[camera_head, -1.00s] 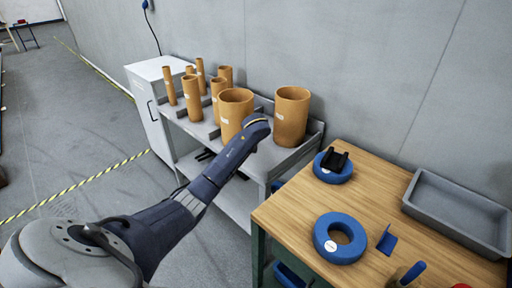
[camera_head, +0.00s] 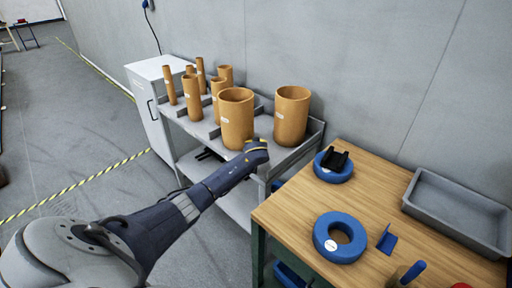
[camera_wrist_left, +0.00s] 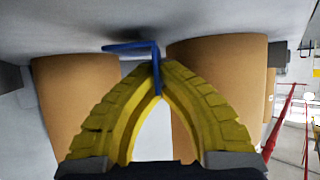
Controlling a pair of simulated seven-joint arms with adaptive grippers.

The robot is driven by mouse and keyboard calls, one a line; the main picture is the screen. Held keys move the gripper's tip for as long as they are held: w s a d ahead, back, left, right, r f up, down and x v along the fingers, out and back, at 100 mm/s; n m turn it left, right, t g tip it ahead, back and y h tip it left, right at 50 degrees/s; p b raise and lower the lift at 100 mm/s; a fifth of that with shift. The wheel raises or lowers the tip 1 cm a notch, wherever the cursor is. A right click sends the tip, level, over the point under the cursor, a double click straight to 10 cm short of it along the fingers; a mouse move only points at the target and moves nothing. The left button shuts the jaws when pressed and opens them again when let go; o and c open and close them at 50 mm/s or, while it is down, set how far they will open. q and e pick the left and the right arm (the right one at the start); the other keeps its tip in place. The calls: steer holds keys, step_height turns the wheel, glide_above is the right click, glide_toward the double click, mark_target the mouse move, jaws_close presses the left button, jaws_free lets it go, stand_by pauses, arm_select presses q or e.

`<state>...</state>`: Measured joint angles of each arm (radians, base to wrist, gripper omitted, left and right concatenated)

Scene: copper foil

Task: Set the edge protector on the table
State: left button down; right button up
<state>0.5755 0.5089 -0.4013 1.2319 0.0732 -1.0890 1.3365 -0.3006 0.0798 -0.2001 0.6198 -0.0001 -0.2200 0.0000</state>
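A thin blue L-shaped piece, the edge protector (camera_wrist_left: 130,46), shows in the left wrist view at the meeting tips of the yellow fingers. My left gripper (camera_wrist_left: 160,82) is shut on it, with large brown tubes beyond. In the head view my left arm reaches to the front of the tube shelf; its fingers and the held piece are hidden there. A similar blue angle piece (camera_head: 386,239) lies on the wooden table (camera_head: 290,212), right of a blue ring. My right gripper is not in view.
The table also bears a blue ring (camera_head: 326,241), another ring (camera_head: 322,171) with a black block (camera_head: 335,159), and a grey tray (camera_head: 457,217). Brown tubes (camera_head: 292,115) stand on the grey shelf at the left. The table's left front area is bare.

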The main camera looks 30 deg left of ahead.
arm_select(q)
steer(key=shift+f, duration=0.45)
steer(key=shift+f, duration=0.15)
steer(key=c, duration=1.6)
jaws_free()
steer(key=shift+r, duration=0.2)
steer(key=shift+o, duration=0.2)
steer(key=shift+v, duration=6)
